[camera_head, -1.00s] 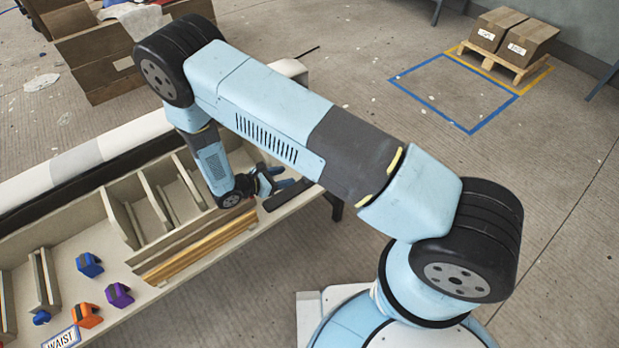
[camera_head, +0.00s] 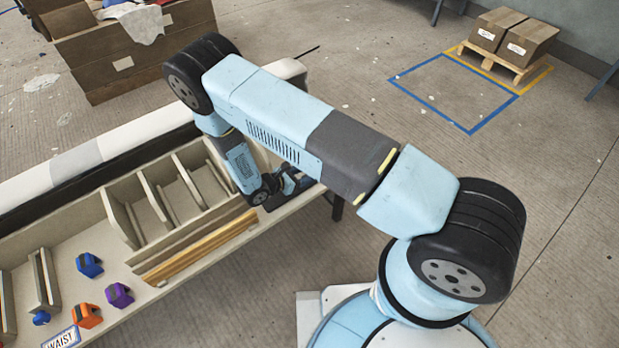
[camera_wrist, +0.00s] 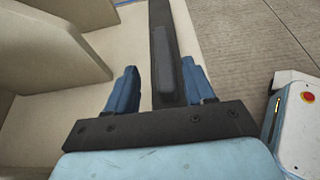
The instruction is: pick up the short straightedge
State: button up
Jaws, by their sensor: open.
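The short straightedge (camera_wrist: 162,35) is a dark, narrow bar with a raised grip along its middle, lying along the bench's pale edge strip. In the wrist view my gripper (camera_wrist: 160,82) is open, with one blue finger on each side of the bar, apart from it. The bar's near end is hidden behind the gripper body. In the head view my gripper (camera_head: 287,183) is low at the bench's right end, and it covers most of the straightedge there.
Pale upright dividers (camera_head: 150,205) stand left of my gripper. Wooden strips (camera_head: 200,247) lie along the bench's front edge. Blue, orange and purple blocks (camera_head: 119,294) sit further left. The floor right of the bench is open.

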jog(key=x, duration=0.3)
jog(key=shift+s+d, duration=0.1)
jog(key=shift+d, duration=0.3)
jog(key=shift+w+d+f, duration=0.25)
jog(key=shift+w+d, duration=0.05)
jog(key=shift+d, duration=0.05)
grip_shut()
